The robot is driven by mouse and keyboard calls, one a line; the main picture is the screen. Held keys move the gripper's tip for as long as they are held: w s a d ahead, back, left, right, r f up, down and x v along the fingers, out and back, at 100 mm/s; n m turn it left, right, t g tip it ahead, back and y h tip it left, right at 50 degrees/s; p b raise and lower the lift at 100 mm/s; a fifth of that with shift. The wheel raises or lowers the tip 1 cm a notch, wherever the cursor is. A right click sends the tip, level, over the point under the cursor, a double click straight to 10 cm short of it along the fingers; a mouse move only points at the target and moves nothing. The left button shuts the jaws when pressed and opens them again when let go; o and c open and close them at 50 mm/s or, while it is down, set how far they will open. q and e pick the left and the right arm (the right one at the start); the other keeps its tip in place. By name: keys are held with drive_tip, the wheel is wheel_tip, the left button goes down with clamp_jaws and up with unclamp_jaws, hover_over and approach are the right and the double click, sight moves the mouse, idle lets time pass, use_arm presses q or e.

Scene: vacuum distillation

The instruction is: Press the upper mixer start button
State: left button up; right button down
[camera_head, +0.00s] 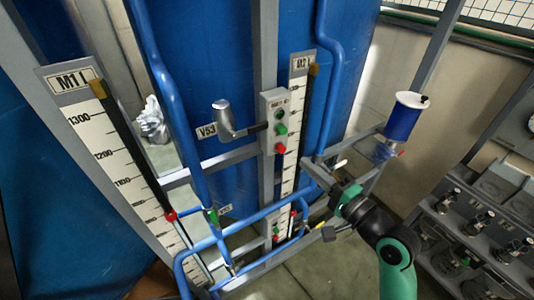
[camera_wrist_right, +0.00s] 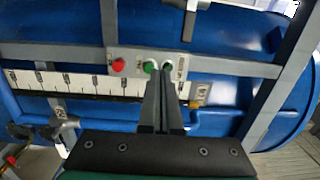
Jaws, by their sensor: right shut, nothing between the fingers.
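In the wrist view the box lies sideways, with the red button (camera_wrist_right: 118,65) left and a green button (camera_wrist_right: 150,67) beside the fingertips. My right gripper (camera_head: 318,172) is right of and below the box; its shut, empty fingers (camera_wrist_right: 165,83) point at the box and hide part of its face. I cannot tell whether they touch it. My left gripper is not in view.
A lower button box (camera_head: 276,229) sits below. The M2 scale (camera_head: 297,110) runs beside the upper box. A grey valve handle (camera_head: 224,118) juts out at left. Blue pipes (camera_head: 328,75) surround the frame. A blue-and-white container (camera_head: 404,116) stands at right.

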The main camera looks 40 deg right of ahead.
sight(282, 130)
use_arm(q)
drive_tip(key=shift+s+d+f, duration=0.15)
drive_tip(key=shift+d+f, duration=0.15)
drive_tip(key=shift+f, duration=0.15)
use_arm(e)
drive_tip(key=shift+m+h, duration=0.5)
drive_tip(key=shift+h, duration=0.3)
drive_tip(key=d+f, duration=0.1)
drive_tip(key=s+d+f, duration=0.1)
drive_tip(key=d, duration=0.2)
drive_tip(key=shift+s+f, duration=0.35)
drive_tip(key=shift+f, duration=0.05)
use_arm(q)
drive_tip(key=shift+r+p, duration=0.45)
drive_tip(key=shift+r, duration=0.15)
use_arm(e)
drive_tip(key=w+d, duration=0.1)
drive_tip(key=w, duration=1.3)
